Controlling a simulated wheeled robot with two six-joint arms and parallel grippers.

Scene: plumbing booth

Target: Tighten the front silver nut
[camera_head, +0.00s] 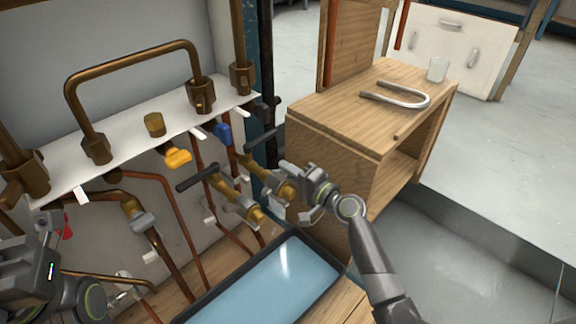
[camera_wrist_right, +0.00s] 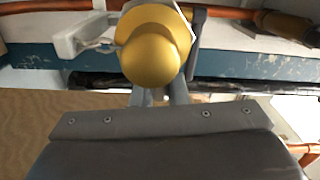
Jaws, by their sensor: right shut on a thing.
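My right gripper (camera_head: 292,186) is at the front brass valve (camera_head: 257,174), beside the wooden cabinet. In the right wrist view its fingers stand on both sides of a rounded brass end (camera_wrist_right: 152,55), shut on it. The gripper hides much of this valve's end, and I cannot make out a silver nut there. A second brass valve (camera_head: 222,184) with a dark lever has a silver-grey piece (camera_head: 240,206) on it. A grey nut-like piece (camera_head: 143,221) sits on a copper pipe further left. My left arm is at the lower left; its fingertips are not clear.
A blue-bottomed tray (camera_head: 262,290) lies below the pipes. The wooden cabinet (camera_head: 335,150) stands close to my right gripper, with a U-shaped metal pipe (camera_head: 405,98) and a glass (camera_head: 437,70) on top. Copper pipes and a white rail (camera_head: 120,146) fill the left side.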

